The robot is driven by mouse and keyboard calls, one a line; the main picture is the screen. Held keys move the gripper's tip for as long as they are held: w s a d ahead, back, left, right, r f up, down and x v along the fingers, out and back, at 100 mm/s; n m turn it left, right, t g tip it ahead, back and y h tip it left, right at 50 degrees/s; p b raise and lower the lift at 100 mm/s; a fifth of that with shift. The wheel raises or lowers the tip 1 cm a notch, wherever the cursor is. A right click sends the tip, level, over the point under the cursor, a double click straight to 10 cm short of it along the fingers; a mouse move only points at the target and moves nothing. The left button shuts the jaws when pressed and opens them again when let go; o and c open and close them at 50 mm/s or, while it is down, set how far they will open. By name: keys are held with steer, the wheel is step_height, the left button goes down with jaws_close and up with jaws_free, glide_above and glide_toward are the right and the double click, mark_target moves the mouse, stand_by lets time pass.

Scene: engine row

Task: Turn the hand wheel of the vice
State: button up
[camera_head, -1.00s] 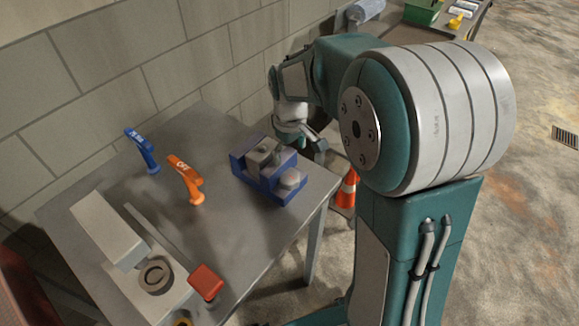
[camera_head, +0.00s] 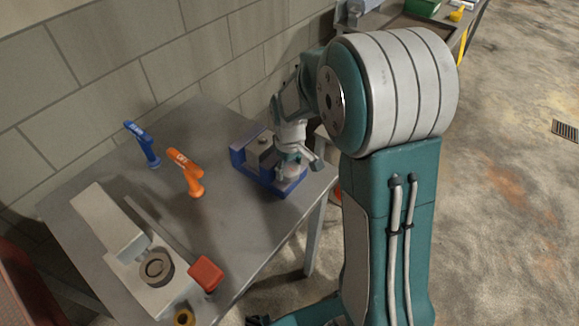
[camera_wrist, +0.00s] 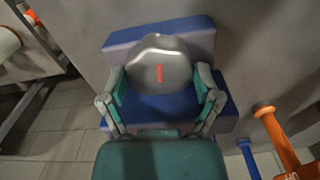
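The blue vice (camera_head: 240,158) sits on the grey workbench near its right edge in the head view, and its blue body (camera_wrist: 165,108) fills the middle of the wrist view. Its grey, lobed hand wheel (camera_wrist: 150,62) carries a red mark and faces the wrist camera. My gripper (camera_wrist: 160,82) is open, with one teal-padded finger on each side of the wheel. The pads are very close to the wheel's rim; I cannot tell if they touch it. In the head view my gripper (camera_head: 294,162) is over the vice's near right end and hides most of the wheel.
A grey machine (camera_head: 115,225) and a red block (camera_head: 205,274) are nearer on the workbench (camera_head: 80,190). A block wall runs behind. The floor at right is open.

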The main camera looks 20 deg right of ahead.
mark_target(289, 168)
steer(key=shift+m, duration=0.7)
steer(key=shift+s+f, duration=0.1)
steer(key=o, duration=0.9)
step_height(289, 168, up, 12)
